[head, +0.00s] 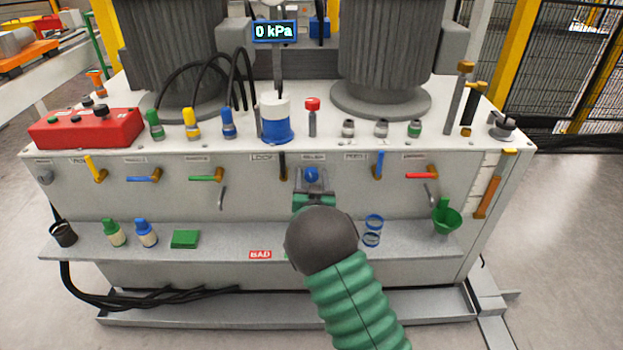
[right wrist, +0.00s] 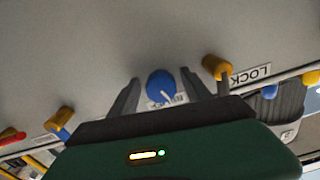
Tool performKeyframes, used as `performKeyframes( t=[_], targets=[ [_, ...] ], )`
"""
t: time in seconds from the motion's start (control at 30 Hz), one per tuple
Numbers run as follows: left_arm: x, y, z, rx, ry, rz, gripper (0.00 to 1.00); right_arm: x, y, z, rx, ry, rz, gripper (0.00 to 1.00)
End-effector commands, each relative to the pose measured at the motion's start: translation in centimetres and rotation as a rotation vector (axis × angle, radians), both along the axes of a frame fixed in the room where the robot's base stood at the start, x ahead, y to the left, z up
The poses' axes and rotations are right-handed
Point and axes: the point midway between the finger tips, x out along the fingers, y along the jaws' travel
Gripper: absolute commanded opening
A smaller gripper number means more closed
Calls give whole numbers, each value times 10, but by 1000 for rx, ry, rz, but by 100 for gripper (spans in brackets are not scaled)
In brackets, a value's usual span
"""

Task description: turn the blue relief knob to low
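The blue relief knob (head: 311,175) is on the front panel under the RELIEF label, right of centre. In the right wrist view the knob (right wrist: 160,84) shows a white pointer mark, and the label by it is partly covered. My right gripper (head: 312,182) is in front of the knob. In the right wrist view its two grey fingers (right wrist: 160,92) stand on either side of the knob with a visible gap on each side, so it is open. My left gripper is not in view.
A LOCK lever (head: 283,165) is left of the knob and a blue-handled lever (head: 379,164) right of it. A display (head: 274,31) reads 0 kPa.

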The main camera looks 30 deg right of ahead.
Motion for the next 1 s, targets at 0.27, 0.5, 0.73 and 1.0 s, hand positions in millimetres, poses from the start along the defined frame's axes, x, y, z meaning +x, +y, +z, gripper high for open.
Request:
performKeyframes(
  t=[0.27, 0.5, 0.73, 1.0],
  targets=[
    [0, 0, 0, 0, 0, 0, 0, 0, 0, 0, 0, 0, 0, 19],
    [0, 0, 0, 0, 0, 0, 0, 0, 0, 0, 0, 0, 0, 0],
    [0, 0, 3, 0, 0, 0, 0, 0, 1, 1, -30, 18, 1, 0],
    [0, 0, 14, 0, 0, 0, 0, 0, 0, 2, -157, 98, 1, 0]
  ],
)
